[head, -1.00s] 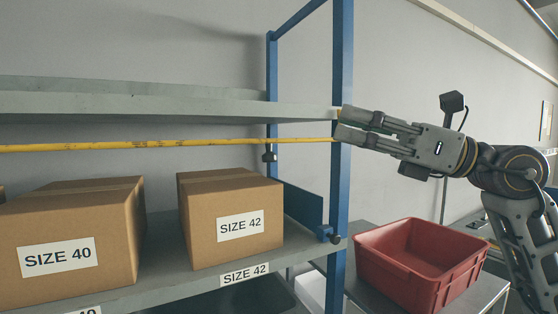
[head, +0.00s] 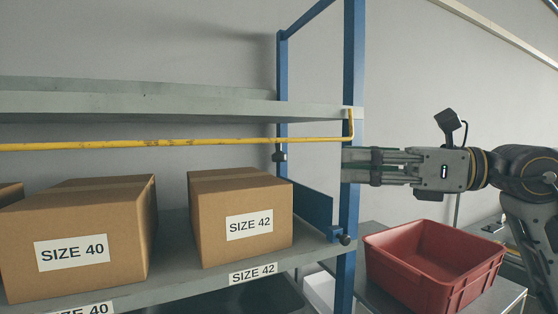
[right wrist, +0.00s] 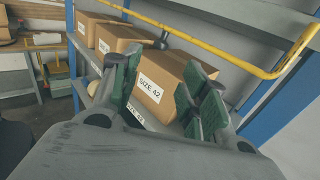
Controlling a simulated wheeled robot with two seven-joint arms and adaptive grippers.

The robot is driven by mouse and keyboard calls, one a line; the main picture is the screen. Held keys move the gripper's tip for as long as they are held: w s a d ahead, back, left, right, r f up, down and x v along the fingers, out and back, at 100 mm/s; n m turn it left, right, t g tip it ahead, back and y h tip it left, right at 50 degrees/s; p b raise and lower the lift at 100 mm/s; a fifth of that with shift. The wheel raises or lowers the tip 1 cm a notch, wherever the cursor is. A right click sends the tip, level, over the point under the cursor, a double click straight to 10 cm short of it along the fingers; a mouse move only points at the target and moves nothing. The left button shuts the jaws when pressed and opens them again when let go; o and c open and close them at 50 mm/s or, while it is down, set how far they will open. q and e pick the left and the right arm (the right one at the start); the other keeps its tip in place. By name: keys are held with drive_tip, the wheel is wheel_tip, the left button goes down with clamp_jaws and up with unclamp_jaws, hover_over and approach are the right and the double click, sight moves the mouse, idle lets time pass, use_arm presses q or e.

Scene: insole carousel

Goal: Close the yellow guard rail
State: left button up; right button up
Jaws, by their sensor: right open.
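The yellow guard rail (head: 200,142) runs level across the shelf front, above the boxes and just below the upper shelf board. Its right end bends up beside the blue post (head: 351,210). In the right wrist view the rail (right wrist: 210,48) crosses the top, with its bent end at upper right. My right gripper (head: 346,165) is just below the rail's right end, in front of the post, pointing left. Its fingers are apart and nothing is between them in the right wrist view (right wrist: 160,85). My left gripper is not in view.
Cardboard boxes marked SIZE 40 (head: 75,245) and SIZE 42 (head: 240,218) stand on the lower shelf (head: 190,277). A black knob (head: 345,240) sits at the shelf's right corner. A red bin (head: 435,265) stands on a table below my right arm.

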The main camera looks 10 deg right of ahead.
sight(279, 160)
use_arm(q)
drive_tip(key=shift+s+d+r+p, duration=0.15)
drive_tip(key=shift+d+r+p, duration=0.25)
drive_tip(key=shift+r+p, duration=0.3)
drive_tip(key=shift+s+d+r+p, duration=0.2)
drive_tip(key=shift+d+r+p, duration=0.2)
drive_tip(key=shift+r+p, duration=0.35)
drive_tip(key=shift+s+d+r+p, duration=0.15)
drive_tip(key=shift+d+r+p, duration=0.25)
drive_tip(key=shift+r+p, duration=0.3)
use_arm(e)
drive_tip(key=shift+x, duration=6.85)
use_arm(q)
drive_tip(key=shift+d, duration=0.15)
use_arm(e)
clamp_jaws()
